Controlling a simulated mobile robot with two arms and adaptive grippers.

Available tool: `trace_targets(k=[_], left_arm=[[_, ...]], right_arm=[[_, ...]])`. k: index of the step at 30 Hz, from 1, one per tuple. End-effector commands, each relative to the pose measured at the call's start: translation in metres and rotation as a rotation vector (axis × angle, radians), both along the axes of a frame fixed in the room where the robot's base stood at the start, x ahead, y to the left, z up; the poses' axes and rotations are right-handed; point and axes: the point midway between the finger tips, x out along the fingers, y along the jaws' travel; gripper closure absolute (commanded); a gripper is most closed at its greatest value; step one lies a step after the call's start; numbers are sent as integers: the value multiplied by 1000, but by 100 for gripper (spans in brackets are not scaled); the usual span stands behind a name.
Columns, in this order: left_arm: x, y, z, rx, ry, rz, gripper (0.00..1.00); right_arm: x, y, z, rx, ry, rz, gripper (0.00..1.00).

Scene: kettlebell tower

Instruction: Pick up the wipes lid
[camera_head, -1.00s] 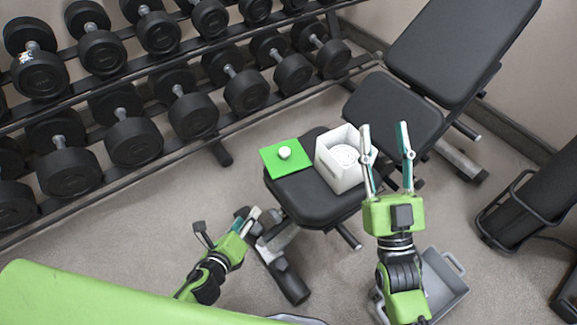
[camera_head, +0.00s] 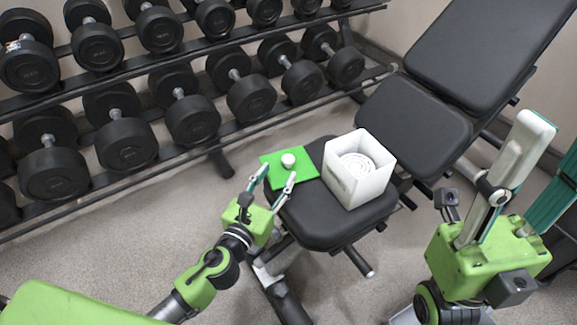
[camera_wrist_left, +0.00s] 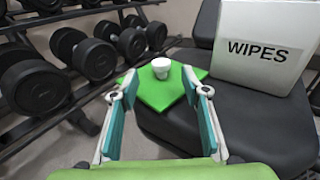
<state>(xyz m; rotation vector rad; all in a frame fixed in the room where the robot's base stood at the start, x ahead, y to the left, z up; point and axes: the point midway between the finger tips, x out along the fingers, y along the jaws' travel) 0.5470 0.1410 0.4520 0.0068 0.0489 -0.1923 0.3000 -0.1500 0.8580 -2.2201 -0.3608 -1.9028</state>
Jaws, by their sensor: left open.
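The wipes lid is a flat green square (camera_head: 305,183) with a white knob (camera_head: 288,160) on top. It lies on the black bench seat, left of the white wipes box (camera_head: 350,187). In the left wrist view, the lid (camera_wrist_left: 160,93) and its knob (camera_wrist_left: 161,68) show beyond my fingers. My left gripper (camera_head: 277,174) is open and empty, its fingertips at the near edge of the lid, with the knob just beyond them. Whether they touch the lid I cannot tell. My right gripper (camera_head: 548,135) is open and empty at the right, away from the lid.
The open box holds a white round thing; its side reads WIPES (camera_wrist_left: 258,50) in the wrist view. The black bench seat (camera_head: 335,232) carries box and lid. A dumbbell rack (camera_head: 150,165) stands behind, at left. The bench backrest (camera_head: 480,50) rises at right.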

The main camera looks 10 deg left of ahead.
Motion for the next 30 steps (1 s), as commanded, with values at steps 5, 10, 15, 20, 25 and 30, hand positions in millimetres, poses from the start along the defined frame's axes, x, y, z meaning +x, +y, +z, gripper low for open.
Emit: trace_targets(k=[5, 10, 15, 20, 25, 30], left_arm=[[19, -4, -2, 0, -1, -1, 58], [27, -6, -3, -2, 0, 0, 58], [49, -11, -6, -2, -3, 0, 58], [67, -15, -6, -2, -1, -1, 58], [72, -16, -6, -2, 1, -1, 58], [72, -16, -6, -2, 1, -1, 60]], right_arm=[[0, 0, 0, -1, -7, 0, 60], [1, 1, -1, -2, -8, 0, 60], [2, 1, 2, -3, -39, -2, 60], [2, 2, 7, -4, -60, -4, 60], [2, 2, 9, -5, -65, -5, 60], [2, 2, 9, -5, -65, -5, 60]])
